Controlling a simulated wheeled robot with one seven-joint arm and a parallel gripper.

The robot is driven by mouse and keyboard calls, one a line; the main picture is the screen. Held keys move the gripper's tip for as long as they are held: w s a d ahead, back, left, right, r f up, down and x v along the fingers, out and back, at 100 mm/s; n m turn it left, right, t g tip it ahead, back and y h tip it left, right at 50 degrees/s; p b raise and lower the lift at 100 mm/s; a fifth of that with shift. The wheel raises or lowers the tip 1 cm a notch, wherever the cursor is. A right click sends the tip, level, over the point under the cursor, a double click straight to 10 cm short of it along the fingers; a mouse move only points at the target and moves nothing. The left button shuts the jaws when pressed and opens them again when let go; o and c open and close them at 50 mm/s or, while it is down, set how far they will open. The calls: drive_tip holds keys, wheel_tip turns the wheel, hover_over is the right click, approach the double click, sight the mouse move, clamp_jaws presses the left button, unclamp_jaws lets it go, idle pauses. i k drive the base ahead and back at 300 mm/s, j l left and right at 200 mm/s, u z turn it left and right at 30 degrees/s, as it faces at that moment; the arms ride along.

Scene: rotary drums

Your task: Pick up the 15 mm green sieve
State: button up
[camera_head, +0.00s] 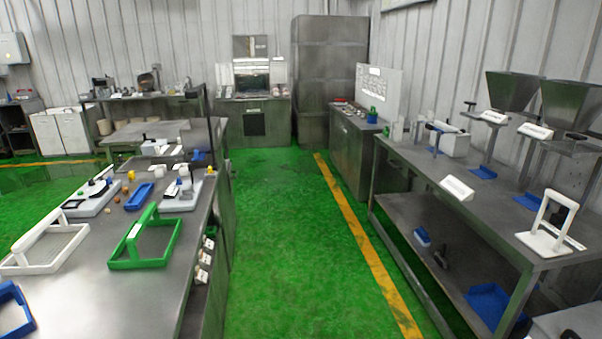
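A green sieve (122,264) with a raised green handle lies on the left metal table (95,302), near that table's right edge. A white sieve (22,269) of similar shape lies to its left, and a blue sieve (22,329) is partly cut off at the lower left corner. I cannot read any size marking on the sieves. My gripper is not in view, and nothing covers the green sieve.
Scales (182,194), a blue tray (139,196) and small round items stand behind the sieves. A green floor aisle (270,260) with a yellow line runs clear between the left table and the right metal bench (480,215), which carries hoppers and a white stand.

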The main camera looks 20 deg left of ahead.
sight(148, 243)
drive_tip(key=i+j+u, duration=0.15)
drive_tip(key=i+u, duration=0.6)
drive_tip(key=i, duration=0.3)
drive_tip(key=i+l+u, duration=0.15)
drive_tip(key=i+u, duration=0.55)
drive_tip(key=u, duration=0.15)
drive_tip(key=i+l+u, duration=0.1)
drive_tip(key=i+u, duration=0.15)
drive_tip(key=u, duration=0.2)
drive_tip(key=i+l+u, duration=0.2)
drive_tip(key=u, duration=0.25)
drive_tip(key=i+u, duration=0.15)
drive_tip(key=u, duration=0.25)
drive_tip(key=i+u, duration=0.2)
drive_tip(key=u, duration=0.2)
drive_tip(key=i+l+u, duration=0.15)
drive_tip(key=u, duration=0.25)
drive_tip(key=i+l+u, duration=0.1)
drive_tip(key=u, duration=0.35)
drive_tip(key=i+l+u, duration=0.15)
drive_tip(key=u, duration=0.25)
drive_tip(key=l, duration=0.1)
